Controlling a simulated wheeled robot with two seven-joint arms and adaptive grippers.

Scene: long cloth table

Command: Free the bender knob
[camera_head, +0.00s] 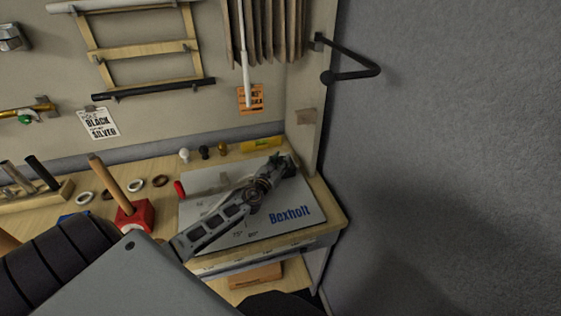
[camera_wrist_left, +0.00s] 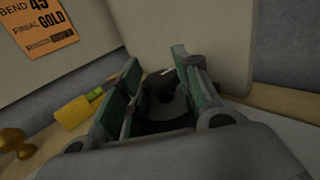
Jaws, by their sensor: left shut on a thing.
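The Bexholt plate (camera_head: 240,238) lies at the right end of the bench and carries the bender, which is mostly covered by my left arm. A red handle end (camera_head: 180,189) shows at the plate's left edge. My left gripper (camera_head: 284,163) is over the plate's far right corner. In the left wrist view its green-padded fingers (camera_wrist_left: 160,92) are closed on a dark, rounded part (camera_wrist_left: 164,106), which looks like the bender knob. Its lower part is hidden by the gripper, and I cannot tell its exact shape. My right gripper is not in view.
A yellow level (camera_head: 262,144) and small finials (camera_head: 204,152) stand behind the plate. A red block with a wooden handle (camera_head: 134,214) and several rings are to the left. A side panel (camera_head: 314,110) rises close to the gripper. A black bent rod (camera_head: 352,73) projects above right.

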